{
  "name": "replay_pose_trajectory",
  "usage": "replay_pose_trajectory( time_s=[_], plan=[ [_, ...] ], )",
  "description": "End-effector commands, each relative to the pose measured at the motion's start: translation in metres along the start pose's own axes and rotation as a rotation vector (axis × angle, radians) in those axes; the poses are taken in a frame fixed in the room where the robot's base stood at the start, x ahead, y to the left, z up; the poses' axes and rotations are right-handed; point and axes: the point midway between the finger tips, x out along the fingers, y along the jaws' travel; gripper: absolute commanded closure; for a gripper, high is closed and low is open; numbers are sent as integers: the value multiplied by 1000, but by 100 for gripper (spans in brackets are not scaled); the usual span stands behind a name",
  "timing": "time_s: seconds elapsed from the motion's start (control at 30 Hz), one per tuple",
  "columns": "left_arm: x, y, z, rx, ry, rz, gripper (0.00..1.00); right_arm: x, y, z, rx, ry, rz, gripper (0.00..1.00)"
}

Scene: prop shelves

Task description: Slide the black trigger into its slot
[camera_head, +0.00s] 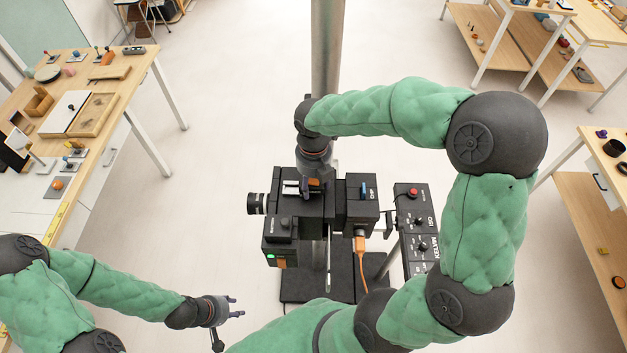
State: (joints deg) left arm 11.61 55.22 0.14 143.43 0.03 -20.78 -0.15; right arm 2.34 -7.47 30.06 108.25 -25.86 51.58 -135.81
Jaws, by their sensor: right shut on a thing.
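The black camera-like device (328,208) stands on a stand in the middle of the head view, with its lens pointing left. My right gripper (312,184) points down over the top of the device, close to a pale slotted patch (291,188). It is shut on a small dark piece that I take to be the black trigger; the fingers and the dark housing mostly hide it. I cannot tell whether the piece touches the slot. My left gripper (236,307) is open and empty, low and left of the device.
A black control panel (416,228) with a red button stands right of the device. An orange cable (361,262) hangs from the device. A metal post (327,50) rises behind it. A prop-covered table (118,100) is at left, and shelves are at right. The floor between is clear.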

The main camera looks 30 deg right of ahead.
Motion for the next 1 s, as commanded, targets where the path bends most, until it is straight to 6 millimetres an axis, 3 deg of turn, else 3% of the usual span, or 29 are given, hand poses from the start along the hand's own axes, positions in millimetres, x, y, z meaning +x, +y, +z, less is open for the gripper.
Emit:
replay_pose_trajectory(
  time_s=[1.0],
  plan=[
    [-2,1,0,0,0,0,60,0,10,0,0,-1,0,77]
  ],
)
